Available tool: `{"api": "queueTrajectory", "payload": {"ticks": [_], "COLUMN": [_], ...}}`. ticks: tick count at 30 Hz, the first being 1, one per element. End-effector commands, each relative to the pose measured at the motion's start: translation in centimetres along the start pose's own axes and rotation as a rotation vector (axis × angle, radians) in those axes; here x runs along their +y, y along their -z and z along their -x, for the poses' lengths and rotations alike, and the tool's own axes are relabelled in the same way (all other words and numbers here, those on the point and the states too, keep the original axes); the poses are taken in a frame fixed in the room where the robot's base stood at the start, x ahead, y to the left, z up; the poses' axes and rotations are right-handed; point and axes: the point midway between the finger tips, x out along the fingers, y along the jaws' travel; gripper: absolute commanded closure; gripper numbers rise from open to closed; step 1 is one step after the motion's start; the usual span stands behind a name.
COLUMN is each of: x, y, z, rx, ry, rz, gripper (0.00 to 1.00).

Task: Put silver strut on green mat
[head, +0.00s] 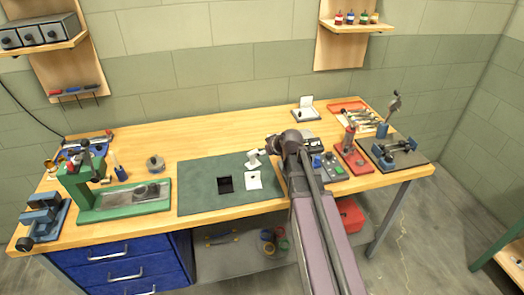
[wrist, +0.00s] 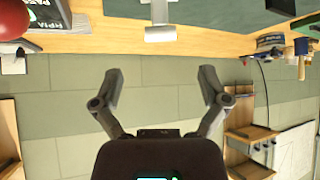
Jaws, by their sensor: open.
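The green mat (head: 205,182) lies flat on the middle of the wooden workbench, with a black square and a white square on it. A pale, silver-white piece (head: 253,159), which looks like the silver strut, is at the mat's back right, beside my arm's end. In the wrist view a pale T-shaped piece (wrist: 160,34), likely the same strut, shows at the top by the bench edge; its upper part is cut off. My gripper (wrist: 162,80) is open and empty, its fingers apart from that piece. In the head view my gripper is largely hidden by my arm.
A green-based fixture (head: 125,203) stands left of the mat. A control box (head: 332,165), a red-based tool (head: 352,157) and a dark-based vise (head: 395,152) stand to the right. A red tray (head: 350,105) is at the back right. The bench behind the mat is mostly clear.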

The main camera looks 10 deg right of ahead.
Motion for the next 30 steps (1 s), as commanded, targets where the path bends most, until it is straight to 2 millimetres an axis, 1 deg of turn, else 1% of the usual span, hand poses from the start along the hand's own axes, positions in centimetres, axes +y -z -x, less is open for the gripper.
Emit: {"api": "queueTrajectory", "payload": {"ticks": [16, 20, 23, 26, 29, 30], "x": [-0.1, -0.8, -2.2, -4.2, -6.6, -7.5], "y": [0.0, -0.6, -1.9, -4.2, -7.0, -8.3], "z": [0.0, 0.1, 0.5, 1.1, 2.3, 2.9], "rx": [-0.001, -0.027, -0.083, -0.178, -0.308, -0.365], "ry": [0.001, 0.009, 0.024, 0.038, 0.038, 0.032], "rz": [0.0, -0.008, -0.031, -0.071, -0.128, -0.154], "gripper": [0.06, 0.06, 0.06, 0.06, 0.06, 0.06]}}
